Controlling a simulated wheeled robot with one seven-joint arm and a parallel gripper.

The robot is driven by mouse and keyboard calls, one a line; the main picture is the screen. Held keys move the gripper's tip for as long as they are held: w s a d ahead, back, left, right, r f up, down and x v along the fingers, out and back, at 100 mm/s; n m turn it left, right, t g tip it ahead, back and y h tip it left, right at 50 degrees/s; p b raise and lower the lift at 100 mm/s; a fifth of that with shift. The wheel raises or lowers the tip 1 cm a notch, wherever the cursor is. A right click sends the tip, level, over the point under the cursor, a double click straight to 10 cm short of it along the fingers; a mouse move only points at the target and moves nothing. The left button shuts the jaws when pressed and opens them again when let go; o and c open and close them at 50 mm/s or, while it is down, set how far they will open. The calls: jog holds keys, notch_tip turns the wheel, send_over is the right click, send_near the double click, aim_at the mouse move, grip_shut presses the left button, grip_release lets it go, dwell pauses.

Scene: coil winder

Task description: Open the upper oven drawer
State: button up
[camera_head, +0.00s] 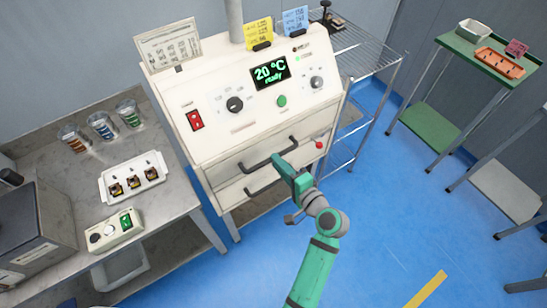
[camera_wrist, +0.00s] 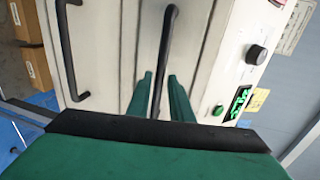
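The oven (camera_head: 235,140) is a cream cabinet with a sloped control panel and two drawers, each with a dark bar handle. The upper drawer (camera_head: 226,172) looks shut. Its upper handle (camera_head: 262,163) also shows in the wrist view (camera_wrist: 166,42), where the picture is turned sideways. The lower handle (camera_head: 262,187) is partly behind my gripper in the head view. My gripper (camera_head: 280,163) is at the upper handle, right of its middle. In the wrist view, its two green fingers (camera_wrist: 160,80) stand apart on either side of the upper handle, with visible gaps.
A bench (camera_head: 185,193) at left holds a white tray (camera_head: 133,177), jars and a switch box (camera_head: 115,230). A wire rack (camera_head: 365,60) stands behind the oven at right. A green table (camera_head: 470,45) is farther right. Blue floor before the oven is clear.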

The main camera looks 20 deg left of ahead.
jog(key=x, duration=0.3)
jog(key=shift+a, duration=0.15)
jog(key=shift+w+a+f, duration=0.1)
jog(key=shift+w, duration=0.25)
jog(key=shift+s+a, duration=0.1)
grip_shut()
